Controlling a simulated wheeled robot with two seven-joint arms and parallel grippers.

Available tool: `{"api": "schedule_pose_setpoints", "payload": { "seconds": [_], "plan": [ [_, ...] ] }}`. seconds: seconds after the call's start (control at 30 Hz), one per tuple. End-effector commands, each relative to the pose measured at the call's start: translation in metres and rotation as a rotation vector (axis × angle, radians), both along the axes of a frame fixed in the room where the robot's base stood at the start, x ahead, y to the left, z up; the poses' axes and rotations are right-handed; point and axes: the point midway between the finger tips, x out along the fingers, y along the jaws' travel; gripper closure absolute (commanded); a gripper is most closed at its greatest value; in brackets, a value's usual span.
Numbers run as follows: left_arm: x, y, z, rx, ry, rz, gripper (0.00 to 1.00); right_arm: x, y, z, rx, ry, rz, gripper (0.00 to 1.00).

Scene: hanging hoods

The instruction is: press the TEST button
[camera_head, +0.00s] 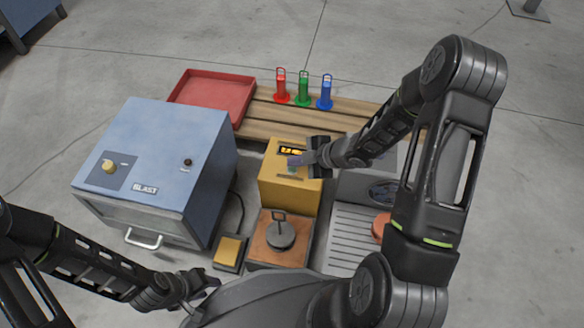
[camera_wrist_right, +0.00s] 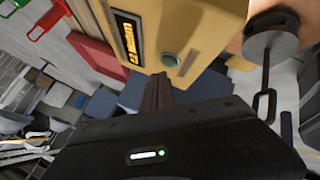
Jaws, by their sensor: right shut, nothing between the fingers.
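A yellow box (camera_head: 290,190) stands in the middle of the head view, with an orange-lit display (camera_head: 291,151) on its top face. In the head view the button is partly covered by my right gripper (camera_head: 298,160). The right gripper is shut and empty, its fingertips (camera_wrist_right: 158,80) close beside the button in the wrist view. I cannot tell whether they touch it. My left gripper (camera_head: 208,283) is low at the left, away from the box; its fingers are unclear.
A blue BLAST cabinet (camera_head: 150,160) stands left of the yellow box. A red tray (camera_head: 212,92) and red, green and blue handled pieces (camera_head: 303,92) are on the wooden slats behind. A grey weight (camera_head: 280,236) sits on a brown block in front, beside a small yellow-topped pedal (camera_head: 230,250).

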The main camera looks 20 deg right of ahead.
Motion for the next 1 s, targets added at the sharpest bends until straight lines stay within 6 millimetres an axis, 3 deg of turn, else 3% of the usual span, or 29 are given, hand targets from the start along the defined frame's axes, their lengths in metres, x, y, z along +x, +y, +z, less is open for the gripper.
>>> {"api": "schedule_pose_setpoints", "payload": {
  "seconds": [1.0],
  "plan": [
    [0.0000, -0.0001, -0.0057, 0.000, 0.000, 0.000, 0.64, 0.0000, 0.0001, -0.0083, 0.000, 0.000, 0.000, 1.00]
  ]
}}
